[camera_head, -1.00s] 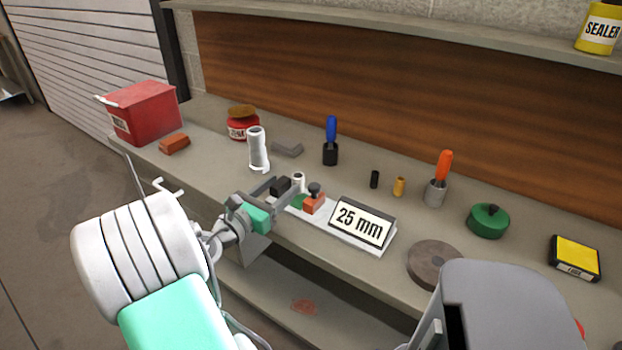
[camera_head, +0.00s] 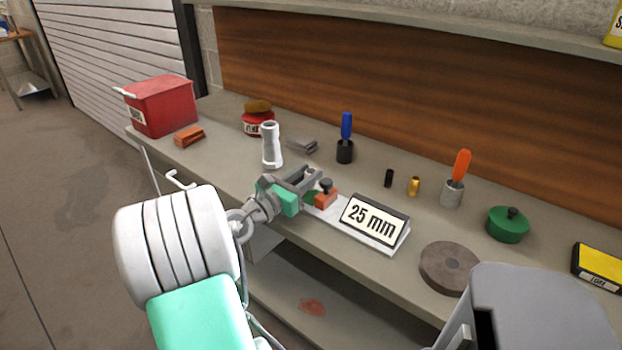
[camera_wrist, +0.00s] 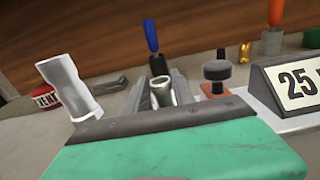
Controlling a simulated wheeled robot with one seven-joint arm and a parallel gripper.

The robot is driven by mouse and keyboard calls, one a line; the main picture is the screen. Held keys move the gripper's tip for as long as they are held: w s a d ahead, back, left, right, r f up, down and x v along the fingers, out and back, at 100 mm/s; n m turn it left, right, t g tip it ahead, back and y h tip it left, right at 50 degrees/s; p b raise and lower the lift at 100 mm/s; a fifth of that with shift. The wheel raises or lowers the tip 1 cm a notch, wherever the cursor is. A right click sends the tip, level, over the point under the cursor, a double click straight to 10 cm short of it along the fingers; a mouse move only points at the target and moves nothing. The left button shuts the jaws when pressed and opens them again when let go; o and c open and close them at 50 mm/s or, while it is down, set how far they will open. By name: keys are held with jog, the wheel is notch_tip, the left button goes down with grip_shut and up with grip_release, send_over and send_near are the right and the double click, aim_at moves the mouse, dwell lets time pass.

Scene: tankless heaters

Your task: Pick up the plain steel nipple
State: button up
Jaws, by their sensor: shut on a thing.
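The plain steel nipple (camera_wrist: 162,93) is a short, light grey tube with an open top. In the wrist view it stands upright between my two fingers, which are shut on it. My gripper (camera_head: 308,176) is over the left end of the white board with the 25 mm sign, beside a small orange block with a black knob (camera_head: 326,189). A black nipple (camera_head: 388,178) and a brass one (camera_head: 414,186) stand apart on the bench to the right.
The 25 mm sign (camera_head: 374,220) is close on the right. A tall pale pipe piece (camera_head: 271,146) stands behind my gripper to the left. A blue-handled brush (camera_head: 346,128), orange-handled brush (camera_head: 461,166), green tin (camera_head: 508,225) and round grey disc (camera_head: 449,267) stand around. A red box (camera_head: 163,108) is far left.

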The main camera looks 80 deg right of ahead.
grip_shut()
jog(key=shift+w+r, duration=0.1)
jog(key=shift+r, duration=0.05)
